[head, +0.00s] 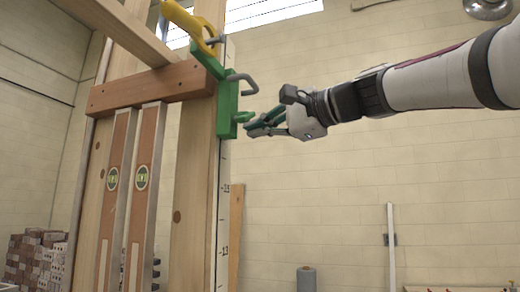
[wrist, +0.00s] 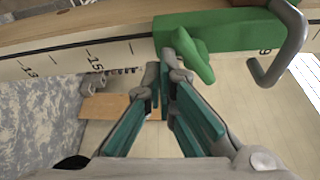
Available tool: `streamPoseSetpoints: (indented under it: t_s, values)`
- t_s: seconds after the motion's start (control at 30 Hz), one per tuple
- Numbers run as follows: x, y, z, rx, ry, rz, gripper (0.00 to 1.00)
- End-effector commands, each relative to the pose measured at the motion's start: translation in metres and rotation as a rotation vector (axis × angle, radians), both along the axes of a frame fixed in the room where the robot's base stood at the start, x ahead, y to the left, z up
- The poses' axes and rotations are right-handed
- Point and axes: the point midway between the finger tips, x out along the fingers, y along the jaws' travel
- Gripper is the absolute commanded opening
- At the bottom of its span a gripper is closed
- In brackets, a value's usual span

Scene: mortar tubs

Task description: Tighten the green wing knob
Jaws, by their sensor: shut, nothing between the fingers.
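The green wing knob (head: 243,117) sticks out from the right side of a green clamp block (head: 226,108) on the wooden post. In the wrist view, the wing knob (wrist: 194,56) stands on the near side of the green block (wrist: 228,32), its wing slanting down to the right. My gripper (head: 252,130) is shut and empty, just right of and slightly below the knob in the head view. In the wrist view, my gripper (wrist: 165,80) has its fingertips close to the knob's lower left. Whether they touch it I cannot tell.
A grey hook (head: 244,82) juts from the block above the knob and also shows in the wrist view (wrist: 291,42). A yellow handle (head: 190,25) sits above. A marked scale (head: 222,215) runs down the post. Right of it is open room.

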Motion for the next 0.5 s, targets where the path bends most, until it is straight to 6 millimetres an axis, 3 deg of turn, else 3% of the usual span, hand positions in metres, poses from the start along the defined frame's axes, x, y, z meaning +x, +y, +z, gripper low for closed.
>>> streamPoseSetpoints:
  t_s: [0.33,0.5]
  values:
    - [-0.014,0.004,0.007,0.001,0.003,0.001,0.00]
    - [-0.017,0.004,0.010,0.042,0.115,-0.001,0.00]
